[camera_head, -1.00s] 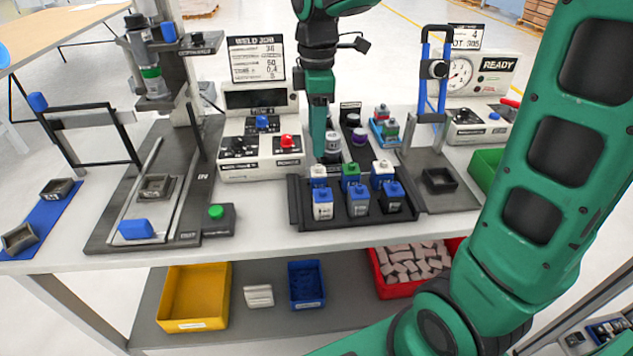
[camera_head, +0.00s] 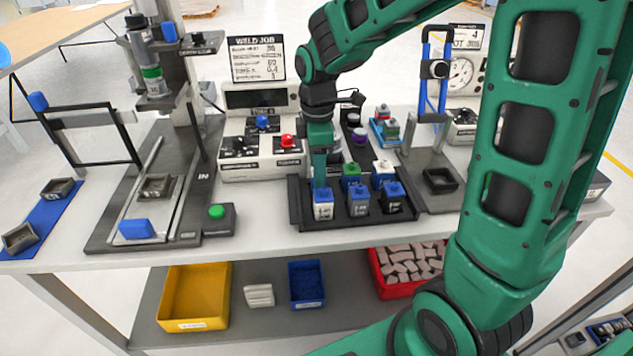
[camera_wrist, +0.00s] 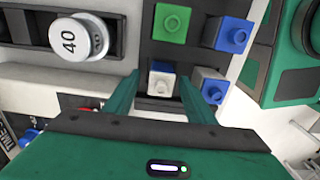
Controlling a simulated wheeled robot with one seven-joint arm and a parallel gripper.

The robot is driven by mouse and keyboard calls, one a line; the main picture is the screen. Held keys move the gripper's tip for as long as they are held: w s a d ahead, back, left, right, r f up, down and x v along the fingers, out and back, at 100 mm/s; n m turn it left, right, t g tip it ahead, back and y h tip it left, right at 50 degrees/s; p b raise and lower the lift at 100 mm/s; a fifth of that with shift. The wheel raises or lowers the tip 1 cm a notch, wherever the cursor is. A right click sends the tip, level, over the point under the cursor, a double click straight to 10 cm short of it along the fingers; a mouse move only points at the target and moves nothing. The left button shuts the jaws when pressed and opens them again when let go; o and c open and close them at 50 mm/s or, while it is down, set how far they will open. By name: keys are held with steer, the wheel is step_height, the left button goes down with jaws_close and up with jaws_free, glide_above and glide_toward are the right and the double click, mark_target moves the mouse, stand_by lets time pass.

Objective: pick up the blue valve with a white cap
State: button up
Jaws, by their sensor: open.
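A black tray (camera_head: 340,216) on the table holds two rows of small block-shaped valves. My gripper (camera_head: 319,182) points down over the back left slot and mostly hides the valve there. In the wrist view that valve (camera_wrist: 162,79) shows a white cap with blue beside it, between my two open fingers. They do not visibly grip it. A green valve (camera_head: 350,177) is beside it, and a white valve with a blue cap (camera_head: 323,206) stands in front.
A grey-blue valve (camera_head: 358,201) and a black one with a blue cap (camera_head: 393,199) fill the front row. The weld control box (camera_head: 262,140) stands left behind the tray. A fixture with a blue frame (camera_head: 436,100) stands to the right.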

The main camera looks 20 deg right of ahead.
steer(key=c, duration=1.2)
steer(key=shift+o, duration=0.2)
steer(key=shift+r, duration=0.1)
